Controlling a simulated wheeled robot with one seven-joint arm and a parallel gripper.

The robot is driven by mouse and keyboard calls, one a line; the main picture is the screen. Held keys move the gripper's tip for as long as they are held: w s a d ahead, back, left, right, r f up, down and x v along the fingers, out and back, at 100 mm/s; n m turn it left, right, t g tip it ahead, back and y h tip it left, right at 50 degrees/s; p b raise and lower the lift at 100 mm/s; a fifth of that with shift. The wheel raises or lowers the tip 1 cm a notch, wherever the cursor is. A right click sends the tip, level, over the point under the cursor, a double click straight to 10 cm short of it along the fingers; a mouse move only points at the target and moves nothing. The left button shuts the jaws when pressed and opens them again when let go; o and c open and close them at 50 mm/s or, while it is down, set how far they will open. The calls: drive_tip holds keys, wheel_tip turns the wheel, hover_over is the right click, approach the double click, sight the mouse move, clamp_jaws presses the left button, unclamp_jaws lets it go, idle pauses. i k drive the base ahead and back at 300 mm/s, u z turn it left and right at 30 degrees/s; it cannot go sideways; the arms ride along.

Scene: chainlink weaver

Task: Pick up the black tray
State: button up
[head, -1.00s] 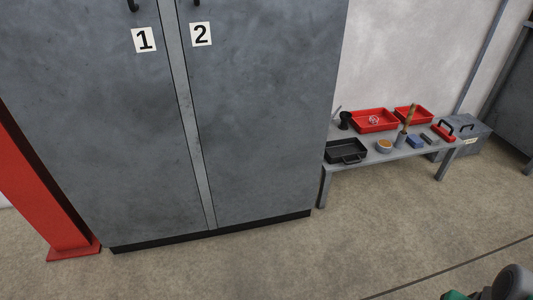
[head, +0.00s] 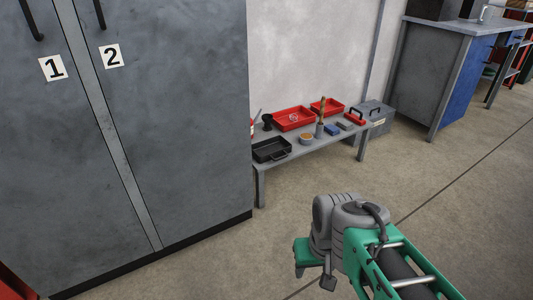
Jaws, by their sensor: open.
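The black tray (head: 272,151) sits on a low grey bench (head: 330,143), at its near left end beside the cabinet. It is shallow and rectangular, with a handle on its side. My green and grey arm shows at the lower right, well in front of the bench and apart from the tray. I cannot make out my gripper's fingers in this view. Nothing covers the tray.
Two red trays (head: 295,119) (head: 327,107), an orange-filled bowl (head: 306,139), a blue block (head: 332,130) and other small items share the bench. A tall grey cabinet (head: 170,110) stands close on the left. A grey toolbox (head: 374,114) is at the right. Floor in front is clear.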

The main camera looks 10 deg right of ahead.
sight(271, 148)
drive_tip(key=z, duration=1.05)
drive_tip(key=i, duration=2.3)
drive_tip(key=u, duration=3)
drive_tip(key=i, duration=0.5)
drive_tip(key=u, duration=0.05)
